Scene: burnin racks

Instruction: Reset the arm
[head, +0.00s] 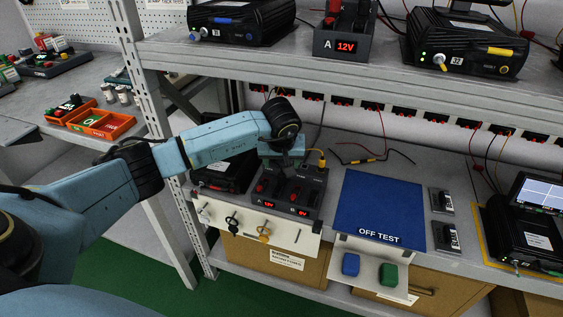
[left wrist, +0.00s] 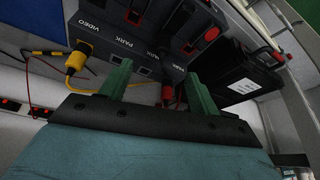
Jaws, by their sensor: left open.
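My left arm reaches in from the left in the head view, over the lower shelf. Its gripper (head: 283,153) is above the back of a dark power unit (head: 298,193) with red 12V and 0V displays. In the left wrist view my left gripper (left wrist: 157,90) is open, its two green fingers apart. Nothing is held. My right gripper does not show.
A blue OFF TEST mat (head: 380,205) lies right of the power unit. A black box (head: 225,150) stands left of it, near the rack post (head: 140,70). The upper shelf (head: 350,70) is above the gripper. Loose wires (head: 370,155) lie behind the mat.

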